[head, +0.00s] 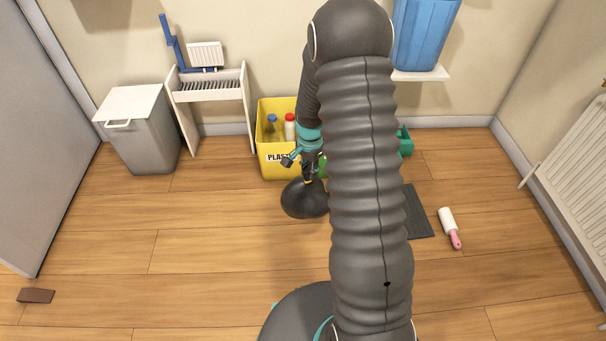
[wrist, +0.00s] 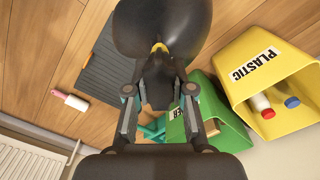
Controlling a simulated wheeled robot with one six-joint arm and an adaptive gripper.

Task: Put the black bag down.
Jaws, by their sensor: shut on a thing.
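The black bag (head: 304,199) is a rounded dark sack with a gathered neck and a yellow tie. It is at or just above the wooden floor, in front of the yellow bin; I cannot tell if it touches the floor. My gripper (head: 309,178) is above it, shut on its neck. In the wrist view the bag (wrist: 162,25) fills the top middle, and my gripper's fingers (wrist: 160,88) close around its neck below the yellow tie. My arm hides part of the area to the right in the head view.
A yellow bin (head: 270,158) marked PLASTIC holds bottles. A green bin (wrist: 218,125) stands beside it. A dark mat (head: 417,212) and a pink-handled lint roller (head: 449,228) lie right. A grey lidded bin (head: 143,135) stands left. A brown wedge (head: 36,296) lies front left.

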